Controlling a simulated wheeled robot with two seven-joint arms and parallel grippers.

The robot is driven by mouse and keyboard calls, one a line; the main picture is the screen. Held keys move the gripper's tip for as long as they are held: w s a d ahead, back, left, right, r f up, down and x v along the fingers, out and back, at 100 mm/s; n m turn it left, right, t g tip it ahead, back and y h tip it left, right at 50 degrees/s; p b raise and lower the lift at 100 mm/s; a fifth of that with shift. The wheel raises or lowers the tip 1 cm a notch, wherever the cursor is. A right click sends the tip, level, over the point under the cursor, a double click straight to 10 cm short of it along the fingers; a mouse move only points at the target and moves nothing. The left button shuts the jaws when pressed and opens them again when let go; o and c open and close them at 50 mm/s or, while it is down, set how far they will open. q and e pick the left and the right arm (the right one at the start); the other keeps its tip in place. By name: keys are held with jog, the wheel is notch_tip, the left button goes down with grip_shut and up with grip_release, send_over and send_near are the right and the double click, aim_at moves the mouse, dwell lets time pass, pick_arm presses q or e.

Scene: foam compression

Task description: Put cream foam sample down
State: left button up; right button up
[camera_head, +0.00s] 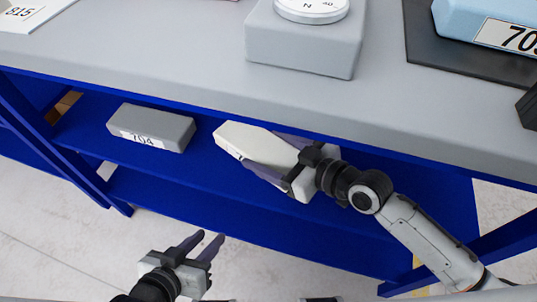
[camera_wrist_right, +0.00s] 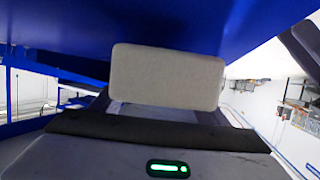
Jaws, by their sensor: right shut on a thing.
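The cream foam sample (camera_head: 247,140) is a pale block in the head view, at the middle of the blue shelf under the bench top. My right gripper (camera_head: 270,158) is shut on it, with a finger along each side. In the right wrist view the foam sample (camera_wrist_right: 167,77) stands out beyond the gripper body, with blue shelf surfaces around it. Whether its underside touches the shelf cannot be told. My left gripper (camera_head: 203,246) is low in the head view, away from the shelf, with its two fingers apart and nothing between them.
A grey block labelled 704 (camera_head: 152,128) lies on the blue shelf (camera_head: 92,128) left of the foam. The grey bench top (camera_head: 180,50) overhangs the shelf. On it are a grey block with a dial (camera_head: 305,42) and a blue block (camera_head: 490,18) on a dark mat (camera_head: 430,50).

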jog(key=shift+f, duration=0.8)
pick_arm(q)
jog(key=shift+w+d+f, duration=0.15)
jog(key=shift+d+f, duration=0.05)
jog(key=shift+f, duration=0.05)
pick_arm(e)
jog(key=o, duration=1)
jog(key=shift+r, duration=0.1)
pick_arm(q)
jog(key=shift+s+a+r+t+p, duration=0.4)
jog(key=shift+a+r+p, duration=0.35)
jog(key=shift+p, duration=0.4)
pick_arm(e)
jog(key=v, duration=1.2)
